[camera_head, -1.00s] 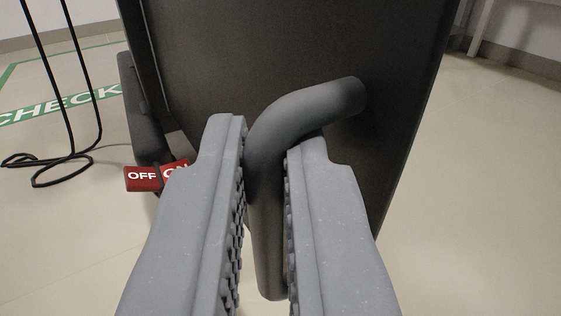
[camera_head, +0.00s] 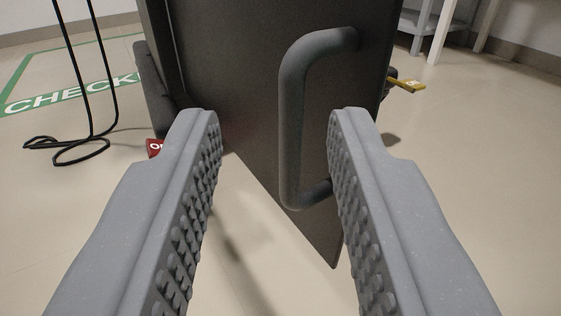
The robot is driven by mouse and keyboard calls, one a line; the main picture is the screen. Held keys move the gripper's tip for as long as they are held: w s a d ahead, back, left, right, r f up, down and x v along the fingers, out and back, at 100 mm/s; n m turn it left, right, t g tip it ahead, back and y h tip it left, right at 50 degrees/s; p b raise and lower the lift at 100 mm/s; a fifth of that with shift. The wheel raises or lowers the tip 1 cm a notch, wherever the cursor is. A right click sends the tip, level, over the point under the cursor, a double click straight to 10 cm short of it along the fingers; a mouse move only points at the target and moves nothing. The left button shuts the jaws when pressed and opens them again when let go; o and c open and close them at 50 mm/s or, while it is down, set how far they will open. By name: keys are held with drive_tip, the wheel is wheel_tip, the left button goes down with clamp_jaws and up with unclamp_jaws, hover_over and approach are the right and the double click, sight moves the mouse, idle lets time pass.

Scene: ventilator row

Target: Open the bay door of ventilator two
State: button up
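A dark grey panel (camera_head: 235,75), which looks like the bay door, fills the upper middle of the view. A curved tubular handle (camera_head: 292,125) stands out from it, with its upper end bent back to the panel. My gripper (camera_head: 275,125) is open, its two ridged grey fingers spread wide. The handle shows between the fingertips, nearer the right one, and lies beyond them. Whether the right fingertip touches it, I cannot tell. The fingers hide part of the panel's lower edges. No ventilator number is readable.
A red tag (camera_head: 154,148) shows behind the left finger, and a yellow tag (camera_head: 407,86) sticks out at right. Black cables (camera_head: 75,150) hang and loop on the floor at left, near green CHECK lettering (camera_head: 72,95). A white table leg (camera_head: 441,35) stands at upper right. The right floor is clear.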

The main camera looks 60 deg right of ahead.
drive_tip(key=v, duration=0.8)
drive_tip(key=shift+a, duration=0.1)
idle(0.5)
